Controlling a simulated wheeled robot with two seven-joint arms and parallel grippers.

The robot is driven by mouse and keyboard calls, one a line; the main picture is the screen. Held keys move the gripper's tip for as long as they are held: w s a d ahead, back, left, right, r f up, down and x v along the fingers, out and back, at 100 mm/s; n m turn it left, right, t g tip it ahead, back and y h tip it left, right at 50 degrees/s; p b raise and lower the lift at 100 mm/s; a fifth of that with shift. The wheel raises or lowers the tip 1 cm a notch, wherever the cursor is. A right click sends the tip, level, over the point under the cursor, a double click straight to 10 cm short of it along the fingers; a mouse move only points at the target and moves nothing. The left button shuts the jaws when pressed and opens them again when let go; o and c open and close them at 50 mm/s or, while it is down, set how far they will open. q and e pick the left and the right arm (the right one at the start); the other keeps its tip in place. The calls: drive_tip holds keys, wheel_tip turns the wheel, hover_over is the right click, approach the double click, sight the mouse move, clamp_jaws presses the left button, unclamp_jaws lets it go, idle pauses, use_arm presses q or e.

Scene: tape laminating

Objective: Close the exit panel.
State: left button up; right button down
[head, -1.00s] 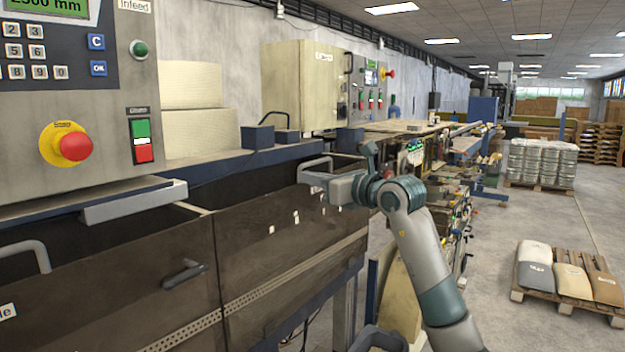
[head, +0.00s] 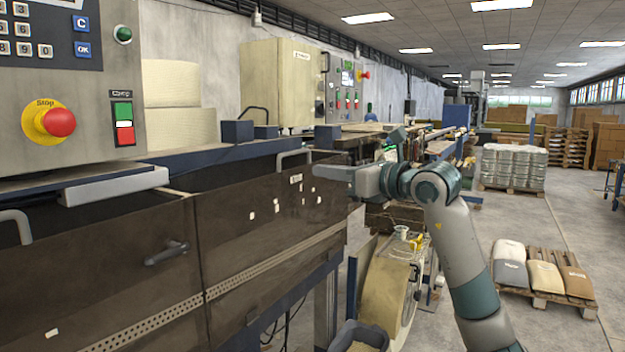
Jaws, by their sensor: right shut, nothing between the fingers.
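Two dark brown panels front the machine on the left, a left one (head: 95,270) and a right one (head: 265,235). No readable label shows which is the exit panel. The right panel has a grey bar handle (head: 296,156) near its top edge and several small pale marks. Dark gaps show behind the top edges of both panels. My right gripper (head: 330,173) is shut and empty, in front of the right panel's upper right end, to the right of the handle and apart from it. It hides part of that end.
A control box with a red emergency stop (head: 58,122) stands at upper left. A grey bin (head: 360,335) and a tape roll (head: 388,290) stand below my right arm. The floor to the right is open, with loaded pallets (head: 545,296).

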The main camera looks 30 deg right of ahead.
drive_tip(key=shift+b+v, duration=0.4)
drive_tip(key=shift+v, duration=0.9)
drive_tip(key=shift+f, duration=0.2)
